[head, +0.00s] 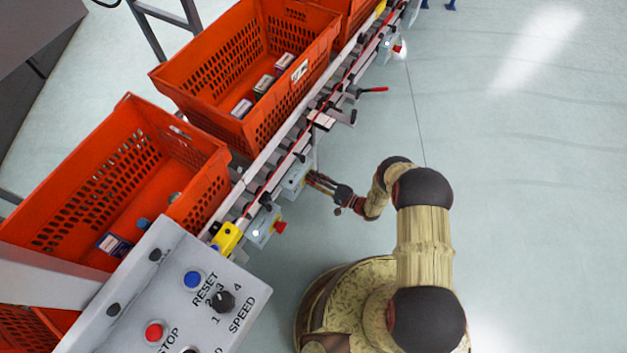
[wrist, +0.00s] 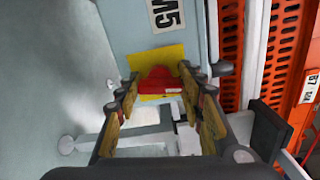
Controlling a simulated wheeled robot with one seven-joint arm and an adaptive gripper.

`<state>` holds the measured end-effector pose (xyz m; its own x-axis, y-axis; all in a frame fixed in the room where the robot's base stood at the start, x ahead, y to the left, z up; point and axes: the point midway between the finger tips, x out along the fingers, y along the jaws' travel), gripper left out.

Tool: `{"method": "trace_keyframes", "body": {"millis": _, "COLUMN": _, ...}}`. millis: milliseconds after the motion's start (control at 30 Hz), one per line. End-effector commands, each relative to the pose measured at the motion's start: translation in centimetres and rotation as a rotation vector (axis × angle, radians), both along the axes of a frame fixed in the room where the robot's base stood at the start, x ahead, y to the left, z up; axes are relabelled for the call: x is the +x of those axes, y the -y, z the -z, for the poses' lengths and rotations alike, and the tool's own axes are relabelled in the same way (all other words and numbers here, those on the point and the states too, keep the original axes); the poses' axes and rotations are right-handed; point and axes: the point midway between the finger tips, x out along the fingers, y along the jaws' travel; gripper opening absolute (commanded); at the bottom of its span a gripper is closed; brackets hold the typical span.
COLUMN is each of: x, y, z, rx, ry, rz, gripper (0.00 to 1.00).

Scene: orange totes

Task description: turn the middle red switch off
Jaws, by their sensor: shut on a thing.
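The middle red switch (wrist: 163,80) sits on a yellow plate (wrist: 170,56) on a grey box in the wrist view, below a label ending in "M5". My gripper (wrist: 160,90) has one finger on each side of it and is shut on it. In the head view my gripper (head: 314,180) reaches the middle grey switch box (head: 294,179) on the conveyor's side from the right. The switch itself is hidden there by the fingers.
Another red switch (head: 280,227) is on the nearer box, and one (head: 397,49) is on the far box. Orange totes (head: 205,75) stand along the conveyor (head: 290,145). A control panel (head: 175,290) is at the lower left. The floor at right is clear.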

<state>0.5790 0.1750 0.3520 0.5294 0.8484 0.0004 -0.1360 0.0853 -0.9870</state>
Motion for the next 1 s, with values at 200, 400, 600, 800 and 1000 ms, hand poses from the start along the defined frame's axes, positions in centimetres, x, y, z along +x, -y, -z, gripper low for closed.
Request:
{"method": "trace_keyframes", "body": {"millis": 200, "x": -0.08, "y": -0.03, "z": 0.1, "rx": -0.059, "ry": 0.091, "rz": 0.0, "gripper": 0.13}}
{"method": "trace_keyframes", "body": {"millis": 400, "x": -0.14, "y": -0.04, "z": 0.14, "rx": -0.086, "ry": 0.134, "rz": 0.0, "gripper": 0.13}}
{"method": "trace_keyframes", "body": {"millis": 600, "x": -0.16, "y": -0.04, "z": 0.17, "rx": -0.095, "ry": 0.147, "rz": -0.001, "gripper": 0.13}}
{"method": "trace_keyframes", "body": {"millis": 800, "x": -0.17, "y": -0.05, "z": 0.18, "rx": -0.095, "ry": 0.147, "rz": -0.001, "gripper": 0.13}}
{"method": "trace_keyframes", "body": {"millis": 1000, "x": -0.18, "y": -0.04, "z": 0.18, "rx": -0.095, "ry": 0.147, "rz": -0.001, "gripper": 0.44}}
